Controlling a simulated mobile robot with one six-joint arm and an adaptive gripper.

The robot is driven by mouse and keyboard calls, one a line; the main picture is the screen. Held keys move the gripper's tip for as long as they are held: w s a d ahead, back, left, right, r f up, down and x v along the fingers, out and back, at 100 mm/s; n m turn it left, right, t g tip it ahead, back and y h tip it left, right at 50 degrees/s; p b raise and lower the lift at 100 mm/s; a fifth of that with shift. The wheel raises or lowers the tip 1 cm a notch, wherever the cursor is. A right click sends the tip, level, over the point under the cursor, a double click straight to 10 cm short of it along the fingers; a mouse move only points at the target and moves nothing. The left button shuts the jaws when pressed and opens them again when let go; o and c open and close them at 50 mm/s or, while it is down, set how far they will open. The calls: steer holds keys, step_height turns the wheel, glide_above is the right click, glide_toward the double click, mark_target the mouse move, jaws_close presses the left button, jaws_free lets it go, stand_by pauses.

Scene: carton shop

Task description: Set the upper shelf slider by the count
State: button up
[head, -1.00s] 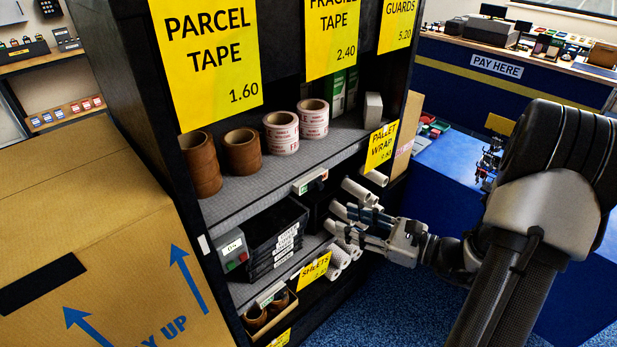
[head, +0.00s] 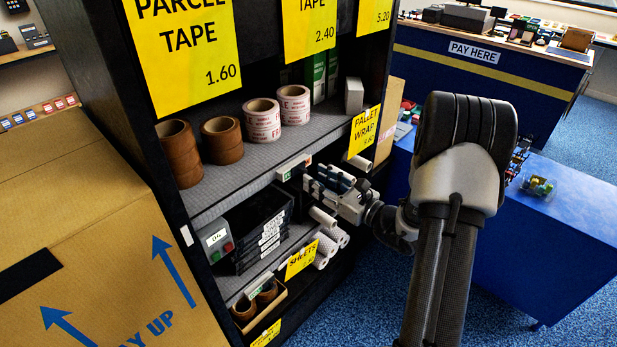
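The upper shelf (head: 232,198) carries brown tape rolls (head: 180,155) at the left and white rolls with red print (head: 262,121) to their right. The slider (head: 291,168) is a small pale strip with a green patch and a dark part on this shelf's front edge. Its exact setting is too small to read. My gripper (head: 309,184) is just right of and slightly below the slider, its fingers pointing left towards it. A small gap seems to remain, but contact is unclear. The fingers overlap pale rolls behind them, so their opening is hard to make out.
A lower shelf holds black trays (head: 262,235) and a box marked 04 (head: 214,240). White rolls (head: 328,245) lie beneath my gripper. A large carton (head: 100,240) stands at the left. A blue table (head: 565,205) is at the right. Yellow price signs (head: 185,50) hang in front.

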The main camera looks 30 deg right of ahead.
mark_target(302, 171)
steer(key=shift+x, duration=1.95)
steer(key=shift+c, duration=0.3)
jaws_close()
